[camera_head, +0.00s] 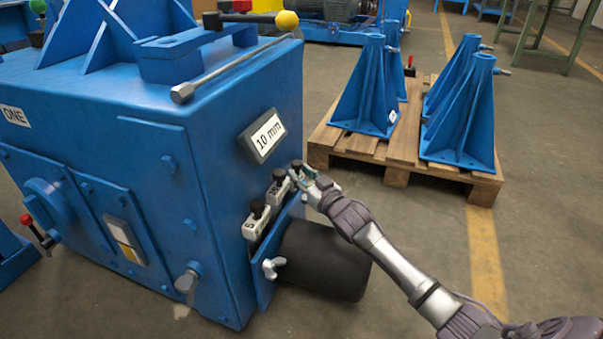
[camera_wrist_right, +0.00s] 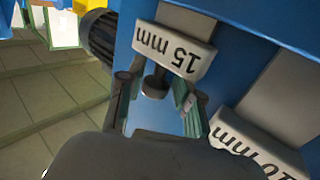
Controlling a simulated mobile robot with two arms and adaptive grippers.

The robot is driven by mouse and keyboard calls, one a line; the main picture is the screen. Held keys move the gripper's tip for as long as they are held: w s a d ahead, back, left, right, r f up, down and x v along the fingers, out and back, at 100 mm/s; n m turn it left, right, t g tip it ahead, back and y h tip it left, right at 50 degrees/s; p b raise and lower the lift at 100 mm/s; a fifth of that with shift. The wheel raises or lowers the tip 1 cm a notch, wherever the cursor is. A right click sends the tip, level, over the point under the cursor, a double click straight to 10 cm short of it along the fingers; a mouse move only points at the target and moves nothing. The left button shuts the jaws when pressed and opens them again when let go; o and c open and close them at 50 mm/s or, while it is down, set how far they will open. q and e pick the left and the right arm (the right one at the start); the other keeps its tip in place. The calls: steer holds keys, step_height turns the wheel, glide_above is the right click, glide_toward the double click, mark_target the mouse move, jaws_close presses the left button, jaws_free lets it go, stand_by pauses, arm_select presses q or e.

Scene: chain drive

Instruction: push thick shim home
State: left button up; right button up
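A light-grey shim marked 15 mm (camera_wrist_right: 175,52) with a black knob (camera_wrist_right: 155,85) sits on the blue machine in the right wrist view. My right gripper (camera_wrist_right: 157,95) has its fingers apart on either side of this knob, with gaps visible between them. In the head view my right gripper (camera_head: 303,178) is at the rightmost of several shims on the machine's right side and partly hides it. A second shim (camera_wrist_right: 255,148), marked 10 mm, lies beside it. A further grey shim (camera_head: 256,223) with a black knob is nearest the front. My left gripper is not in view.
A black cylinder (camera_head: 325,260) sticks out below the shims, close under my right arm. A wooden pallet (camera_head: 400,155) with blue stands is behind. The floor at right is open.

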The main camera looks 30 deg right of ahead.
steer(key=shift+s+a+f, duration=0.1)
steer(key=shift+s+f, duration=0.05)
steer(key=shift+f, duration=0.2)
steer(key=s+d, duration=0.1)
steer(key=s, duration=1)
steer(key=shift+s+d+r, duration=0.2)
steer(key=shift+s+r, duration=0.1)
steer(key=shift+s, duration=0.05)
